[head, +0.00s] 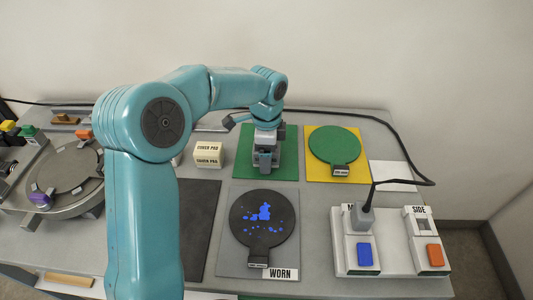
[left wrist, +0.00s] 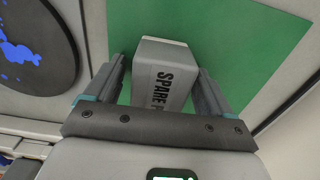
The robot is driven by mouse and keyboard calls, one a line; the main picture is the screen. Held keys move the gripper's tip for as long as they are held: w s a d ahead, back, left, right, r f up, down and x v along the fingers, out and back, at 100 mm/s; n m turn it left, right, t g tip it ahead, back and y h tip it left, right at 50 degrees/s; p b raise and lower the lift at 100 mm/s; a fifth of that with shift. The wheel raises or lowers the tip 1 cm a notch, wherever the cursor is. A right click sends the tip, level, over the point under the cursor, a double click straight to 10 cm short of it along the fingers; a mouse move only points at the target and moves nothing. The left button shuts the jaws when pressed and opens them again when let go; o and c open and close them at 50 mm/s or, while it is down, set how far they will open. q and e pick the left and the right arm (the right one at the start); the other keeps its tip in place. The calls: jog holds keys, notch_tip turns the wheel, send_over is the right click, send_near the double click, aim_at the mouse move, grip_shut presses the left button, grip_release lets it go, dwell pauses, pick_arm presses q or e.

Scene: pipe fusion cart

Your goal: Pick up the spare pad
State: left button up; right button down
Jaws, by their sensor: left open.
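The spare pad is a grey block (left wrist: 165,52) with a label beginning "SPARE P". In the left wrist view it is on the green mat (left wrist: 225,30). My left gripper (left wrist: 160,66) is open, with one finger on each side of the block. Small gaps seem to show beside it; contact cannot be told. In the head view my left gripper (head: 265,162) is over the green mat (head: 287,165), and the gripper largely hides the block there. My right gripper is not in view.
A dark round plate (head: 245,232) with blue spots lies on a grey mat labelled "WORN" in front. A green disc (head: 335,144) lies on a yellow mat to the right. A cream box (head: 208,154) stands left. A white block with a cabled plug (head: 370,213) stands front right.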

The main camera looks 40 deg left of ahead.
pick_arm(q)
jog(key=shift+s, duration=0.15)
jog(key=c, duration=1.1)
jog(key=shift+o, duration=0.2)
notch_tip(320, 180, up, 10)
jog(key=shift+r+p, duration=0.1)
jog(key=shift+p, duration=0.4)
jog(key=shift+o, duration=0.6)
